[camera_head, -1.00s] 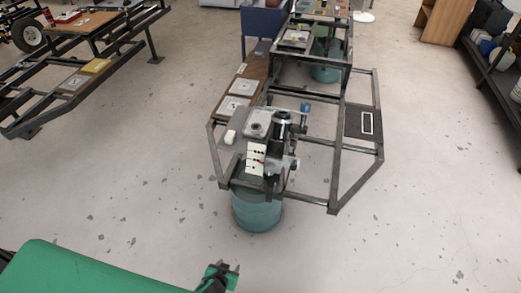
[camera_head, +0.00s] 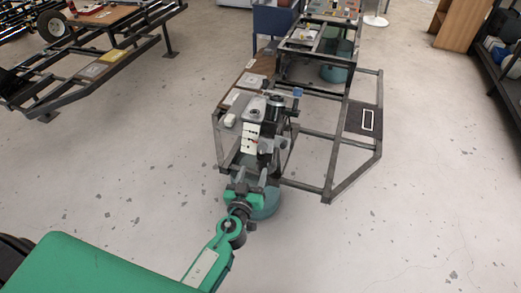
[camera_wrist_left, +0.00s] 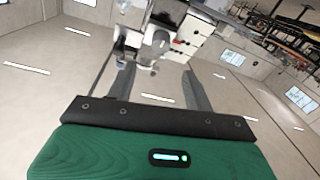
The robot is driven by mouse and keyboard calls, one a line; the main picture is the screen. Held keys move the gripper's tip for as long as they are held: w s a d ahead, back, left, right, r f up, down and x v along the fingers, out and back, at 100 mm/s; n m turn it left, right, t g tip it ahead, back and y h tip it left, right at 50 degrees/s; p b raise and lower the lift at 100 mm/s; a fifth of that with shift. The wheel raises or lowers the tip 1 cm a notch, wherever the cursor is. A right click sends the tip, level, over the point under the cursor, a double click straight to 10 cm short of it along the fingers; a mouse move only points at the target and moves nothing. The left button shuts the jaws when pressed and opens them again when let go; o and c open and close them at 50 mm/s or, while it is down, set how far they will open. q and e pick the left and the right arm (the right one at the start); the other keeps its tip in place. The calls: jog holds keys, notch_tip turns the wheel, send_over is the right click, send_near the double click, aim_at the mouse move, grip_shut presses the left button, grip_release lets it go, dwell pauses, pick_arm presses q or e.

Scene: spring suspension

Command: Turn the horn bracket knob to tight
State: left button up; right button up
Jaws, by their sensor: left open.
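On the front of a dark metal frame (camera_head: 335,165) sits an assembly with a white switch block (camera_head: 250,137), a black cylinder (camera_head: 275,104) and a small blue piece (camera_head: 297,92). I cannot tell for sure which part is the horn bracket knob. My left gripper (camera_head: 252,174) is open and empty, just below and in front of this assembly. In the left wrist view my two fingers (camera_wrist_left: 160,78) point toward the assembly. A grey rounded part (camera_wrist_left: 153,48) lies beyond the fingertips, beside the white block (camera_wrist_left: 188,32). My right gripper is not seen.
Another metal frame (camera_head: 85,75) stands at the upper left. A dark shelf (camera_head: 500,60) is at the right. The floor around the front is clear.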

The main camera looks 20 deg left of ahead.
aim_at(261, 149)
pick_arm(q)
jog(key=w+p, duration=0.2)
jog(key=w, duration=0.6)
jog(key=shift+w+a, duration=0.15)
jog(key=shift+a, duration=0.05)
jog(key=shift+w, duration=0.75)
jog(key=c, duration=1)
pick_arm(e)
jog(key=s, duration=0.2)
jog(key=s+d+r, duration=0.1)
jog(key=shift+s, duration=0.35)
